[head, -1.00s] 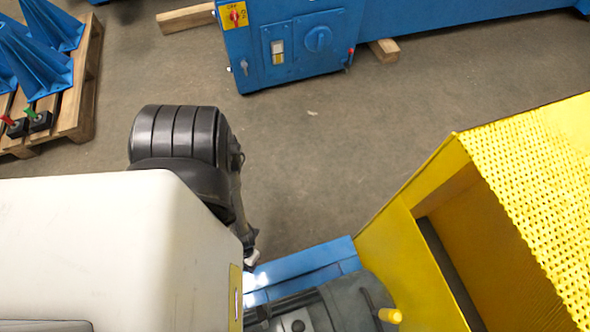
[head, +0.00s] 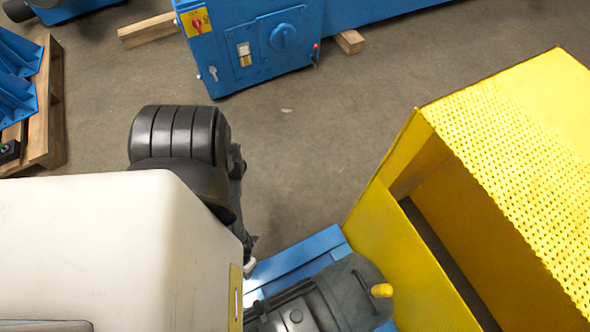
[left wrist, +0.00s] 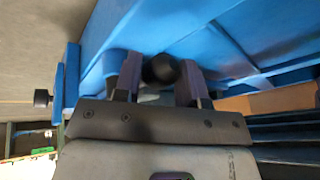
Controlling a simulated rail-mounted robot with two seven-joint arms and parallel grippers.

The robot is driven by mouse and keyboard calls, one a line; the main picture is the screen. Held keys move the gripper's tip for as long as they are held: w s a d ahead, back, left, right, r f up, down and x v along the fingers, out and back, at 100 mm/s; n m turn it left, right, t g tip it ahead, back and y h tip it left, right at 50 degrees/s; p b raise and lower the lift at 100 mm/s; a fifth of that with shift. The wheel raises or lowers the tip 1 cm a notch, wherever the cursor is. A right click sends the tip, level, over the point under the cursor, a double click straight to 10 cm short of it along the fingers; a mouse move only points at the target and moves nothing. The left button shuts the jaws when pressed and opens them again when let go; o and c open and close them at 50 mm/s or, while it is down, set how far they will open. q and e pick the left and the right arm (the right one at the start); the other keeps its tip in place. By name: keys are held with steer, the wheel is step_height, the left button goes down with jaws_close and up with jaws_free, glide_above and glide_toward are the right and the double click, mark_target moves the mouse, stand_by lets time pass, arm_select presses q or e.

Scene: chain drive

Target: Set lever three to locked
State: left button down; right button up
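In the left wrist view, my left gripper (left wrist: 160,82) has its two dark purple fingers on either side of a black ball knob (left wrist: 161,70). The knob nearly fills the space between them. I cannot tell whether the fingers press on it. Blue machine parts (left wrist: 215,35) lie behind the held-off knob. No lever numbers or locked marks are readable. In the head view, my arm's white housing hides most of the left gripper. My right gripper is not in view.
In the head view, a yellow perforated guard (head: 510,160) stands at the right beside a grey motor-like unit (head: 345,290) with a yellow knob (head: 381,290). A blue cabinet (head: 255,50) stands at the back and a wooden pallet (head: 50,110) at the left. Bare floor lies between.

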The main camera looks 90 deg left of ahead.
arm_select(q)
steer(key=c, duration=1)
jaws_free()
steer(key=shift+d+r, duration=0.15)
steer(key=shift+d, duration=0.25)
steer(key=shift+c, duration=0.2)
steer(key=o, duration=0.3)
steer(key=shift+w+d, duration=0.1)
steer(key=shift+a+r, duration=0.1)
steer(key=shift+a, duration=0.1)
steer(key=shift+p+v, duration=3.85)
steer(key=shift+v, duration=2.8)
steer(key=shift+d, duration=0.15)
